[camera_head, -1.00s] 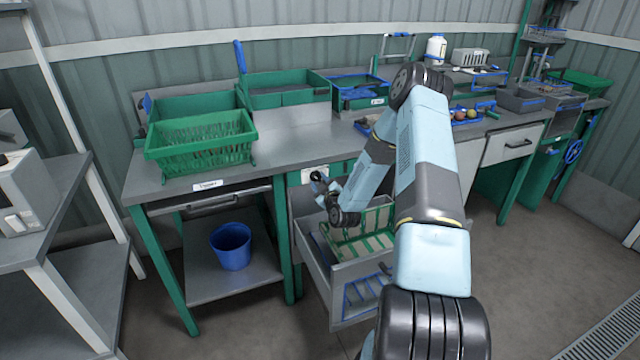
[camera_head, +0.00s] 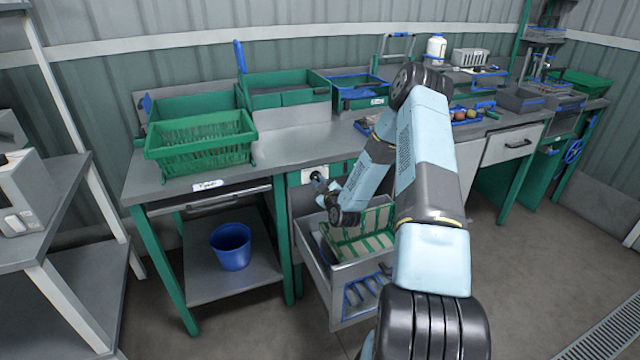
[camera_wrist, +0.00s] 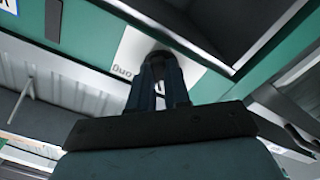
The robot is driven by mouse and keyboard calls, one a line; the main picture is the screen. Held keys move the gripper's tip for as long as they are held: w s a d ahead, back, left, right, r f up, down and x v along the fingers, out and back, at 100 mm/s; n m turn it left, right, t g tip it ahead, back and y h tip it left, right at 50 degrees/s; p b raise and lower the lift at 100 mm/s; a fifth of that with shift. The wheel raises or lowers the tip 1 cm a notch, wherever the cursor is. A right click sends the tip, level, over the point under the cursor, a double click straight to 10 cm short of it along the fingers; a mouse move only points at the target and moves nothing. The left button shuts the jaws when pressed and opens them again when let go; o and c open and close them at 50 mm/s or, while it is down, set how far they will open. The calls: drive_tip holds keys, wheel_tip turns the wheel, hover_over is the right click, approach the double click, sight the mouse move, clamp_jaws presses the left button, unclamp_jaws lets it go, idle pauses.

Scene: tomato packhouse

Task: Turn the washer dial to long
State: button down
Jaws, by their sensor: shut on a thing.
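The washer dial (camera_wrist: 157,57) is a dark round knob on a white plate (camera_wrist: 133,50) set in the green front rail of the bench. Part of a printed word shows on the plate in the wrist view; the rest is hidden. My gripper (camera_wrist: 160,72) is shut on the dial, with its two dark fingers around it. In the head view my gripper (camera_head: 322,184) is small at the white plate (camera_head: 309,174), and the dial's setting cannot be read there.
An open grey drawer (camera_head: 352,318) holding a green crate (camera_head: 378,220) is below my gripper. A green basket (camera_head: 200,150) stands on the bench (camera_head: 290,150) to the left. A blue bucket (camera_head: 231,250) sits on the lower shelf.

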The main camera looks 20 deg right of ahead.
drive_tip(key=m, duration=0.4)
drive_tip(key=shift+a+f, duration=0.1)
drive_tip(key=m, duration=0.4)
drive_tip(key=shift+a+m, duration=0.1)
drive_tip(key=shift+m, duration=0.2)
drive_tip(key=m, duration=0.4)
drive_tip(key=shift+m, duration=1.6)
drive_tip(key=c, duration=1.1)
unclamp_jaws()
drive_tip(key=s, duration=1.2)
